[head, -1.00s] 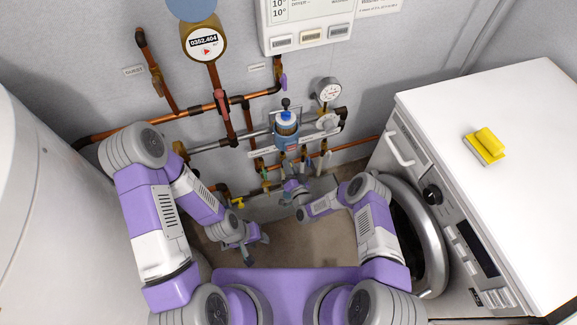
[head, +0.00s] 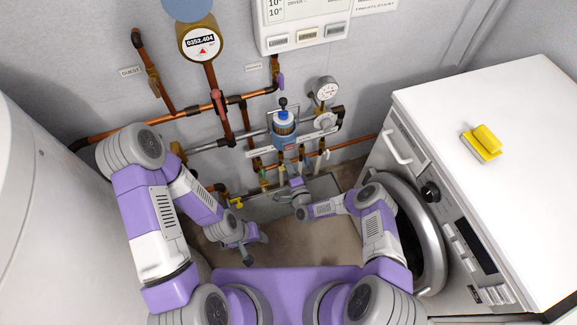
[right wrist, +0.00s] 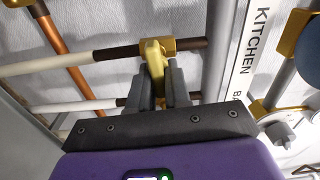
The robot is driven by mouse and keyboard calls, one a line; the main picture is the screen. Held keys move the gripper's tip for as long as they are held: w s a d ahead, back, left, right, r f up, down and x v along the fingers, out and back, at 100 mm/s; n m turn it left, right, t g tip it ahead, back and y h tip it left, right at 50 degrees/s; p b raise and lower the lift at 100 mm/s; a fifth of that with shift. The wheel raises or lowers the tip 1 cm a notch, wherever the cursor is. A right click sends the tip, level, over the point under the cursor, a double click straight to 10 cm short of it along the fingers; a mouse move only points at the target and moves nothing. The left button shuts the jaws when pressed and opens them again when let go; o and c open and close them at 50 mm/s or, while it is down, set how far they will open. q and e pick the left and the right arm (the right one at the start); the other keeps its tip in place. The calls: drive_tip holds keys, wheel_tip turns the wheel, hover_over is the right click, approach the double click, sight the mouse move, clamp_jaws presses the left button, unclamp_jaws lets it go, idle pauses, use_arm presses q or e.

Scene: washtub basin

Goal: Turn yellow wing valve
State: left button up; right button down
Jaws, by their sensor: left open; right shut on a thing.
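In the right wrist view, the yellow wing valve (right wrist: 154,68) sits on a pale pipe with brass fittings. Its yellow handle is between the fingers of my right gripper (right wrist: 158,88), which is shut on it. In the head view, my right gripper (head: 295,181) is at the lower end of the row of small valves under the blue-topped filter; it hides the yellow handle there. My left gripper (head: 256,247) is open and empty, low over the floor at the lower left.
A second yellow handle (head: 236,202) is on a low pipe left of the row. The blue-topped filter (head: 284,128) and a pressure gauge (head: 327,89) are above. The washing machine (head: 470,110), with a yellow sponge-like object (head: 484,143) on top, stands at right.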

drive_tip(key=shift+s+a+f+m, duration=0.1)
drive_tip(key=shift+s+f+m, duration=0.05)
drive_tip(key=shift+m, duration=0.25)
drive_tip(key=c, duration=1.2)
unclamp_jaws()
drive_tip(key=shift+o, duration=0.2)
drive_tip(key=p+v, duration=0.2)
drive_tip(key=v, duration=0.5)
drive_tip(key=shift+s, duration=0.2)
